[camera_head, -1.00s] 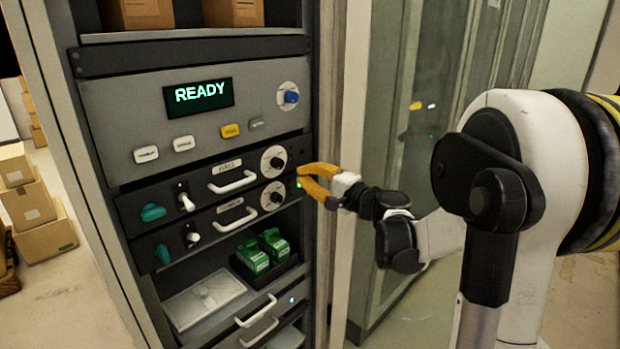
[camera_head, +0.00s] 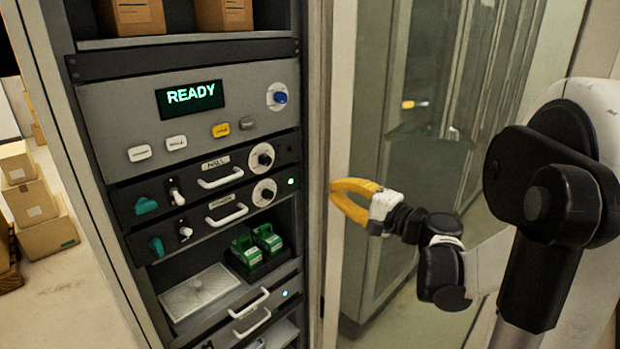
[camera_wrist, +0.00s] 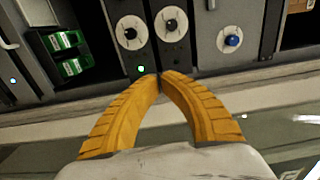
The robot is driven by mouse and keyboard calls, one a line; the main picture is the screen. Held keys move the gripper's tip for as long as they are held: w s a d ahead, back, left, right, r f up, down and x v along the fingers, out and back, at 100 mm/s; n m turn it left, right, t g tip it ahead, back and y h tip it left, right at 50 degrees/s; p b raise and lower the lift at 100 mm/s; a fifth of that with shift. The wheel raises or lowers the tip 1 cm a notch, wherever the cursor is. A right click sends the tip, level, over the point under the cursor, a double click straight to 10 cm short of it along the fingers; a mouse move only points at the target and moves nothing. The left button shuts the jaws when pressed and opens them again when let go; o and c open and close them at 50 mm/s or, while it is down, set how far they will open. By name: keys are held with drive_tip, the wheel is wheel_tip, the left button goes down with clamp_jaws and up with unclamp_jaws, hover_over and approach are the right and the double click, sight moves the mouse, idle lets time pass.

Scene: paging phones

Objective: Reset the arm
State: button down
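My gripper (camera_head: 334,188) has orange curved fingers. It is in front of the right side of the rack, beside the frame post and glass door, clear of the panels. Its fingertips meet in the wrist view (camera_wrist: 160,75), with nothing between them. The rack panel has a display (camera_head: 190,97) reading READY, a blue knob (camera_head: 279,98) and a yellow button (camera_head: 221,130). Below are two drawer-like units with white handles, round dials (camera_head: 262,156) and teal knobs. A green light (camera_head: 291,181) is lit on the lower unit.
Cardboard boxes (camera_head: 38,205) are stacked on the floor at left. A glass-fronted cabinet (camera_head: 405,130) stands behind my arm on the right.

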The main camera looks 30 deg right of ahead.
drive_tip(key=s+a+f+n+g+b, duration=0.25)
drive_tip(key=a+f+g, duration=0.2)
drive_tip(key=a, duration=0.35)
drive_tip(key=s+a+f+n+g+b, duration=0.1)
drive_tip(key=s+a+f+n+g, duration=0.3)
drive_tip(key=a, duration=0.4)
drive_tip(key=s+a+f+n+g+h+b, duration=0.1)
drive_tip(key=s+f+n+h, duration=0.4)
drive_tip(key=s, duration=0.8)
wheel_tip(320, 180, down, 3)
drive_tip(key=n+b, duration=0.1)
drive_tip(key=n, duration=0.2)
drive_tip(key=shift+a+h+b, duration=0.3)
drive_tip(key=shift+a, duration=0.1)
drive_tip(key=shift+f+g, duration=0.15)
drive_tip(key=shift+g, duration=0.1)
